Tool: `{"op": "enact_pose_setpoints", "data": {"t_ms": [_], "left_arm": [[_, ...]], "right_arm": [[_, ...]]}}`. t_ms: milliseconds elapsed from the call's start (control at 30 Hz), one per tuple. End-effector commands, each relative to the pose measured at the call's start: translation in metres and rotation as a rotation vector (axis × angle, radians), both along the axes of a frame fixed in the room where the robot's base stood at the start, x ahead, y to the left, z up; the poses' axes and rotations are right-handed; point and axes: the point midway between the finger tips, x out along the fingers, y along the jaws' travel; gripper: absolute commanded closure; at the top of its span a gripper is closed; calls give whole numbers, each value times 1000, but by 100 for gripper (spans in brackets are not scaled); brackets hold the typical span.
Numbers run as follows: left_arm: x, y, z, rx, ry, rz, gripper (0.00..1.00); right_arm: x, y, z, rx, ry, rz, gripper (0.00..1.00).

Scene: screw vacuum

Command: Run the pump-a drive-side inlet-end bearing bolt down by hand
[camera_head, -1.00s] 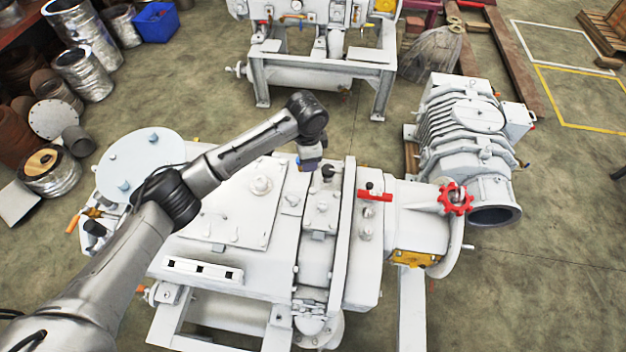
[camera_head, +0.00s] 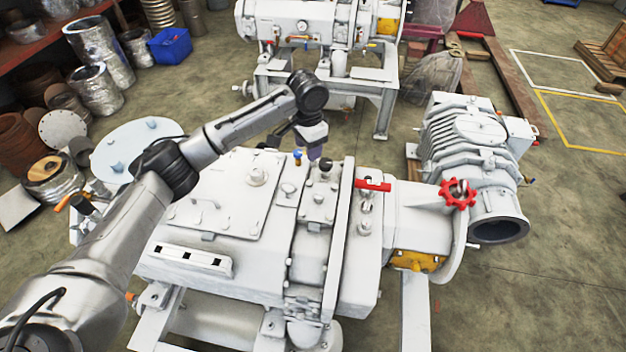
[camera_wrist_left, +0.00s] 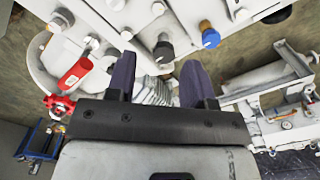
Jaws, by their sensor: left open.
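The white pump (camera_head: 262,275) fills the middle of the head view. A blue-topped fitting (camera_head: 297,156) and a dark round knob (camera_head: 326,165) stand on its top at the far edge. The left wrist view shows a blue cap (camera_wrist_left: 209,36) and a dark knob (camera_wrist_left: 163,48) just beyond my fingers. My left gripper (camera_head: 315,152) hangs just above and behind that far edge. Its two purple fingers (camera_wrist_left: 160,78) are apart with nothing between them. I cannot tell which fastener is the inlet-end bearing bolt. My right gripper is not in view.
A red lever (camera_head: 372,184) and a red handwheel (camera_head: 457,194) stick up to the right on the pump. A ribbed white machine (camera_head: 470,145) stands beyond the pump at right. Another white machine (camera_head: 320,80) stands behind, with open floor between.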

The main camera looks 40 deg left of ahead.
Motion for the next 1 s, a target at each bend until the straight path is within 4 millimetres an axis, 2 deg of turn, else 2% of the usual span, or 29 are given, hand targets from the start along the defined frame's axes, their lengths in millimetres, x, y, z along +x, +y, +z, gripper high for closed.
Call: {"op": "enact_pose_setpoints", "data": {"t_ms": [400,600,800,1000], "left_arm": [[-1,0,-77,1,4,-1,52],[-1,0,-107,2,2,-1,52],[-1,0,-125,2,2,-1,52],[0,0,-131,1,1,-2,52]], "right_arm": [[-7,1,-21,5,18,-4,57],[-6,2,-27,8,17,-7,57],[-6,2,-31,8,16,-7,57],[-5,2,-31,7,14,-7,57]]}}
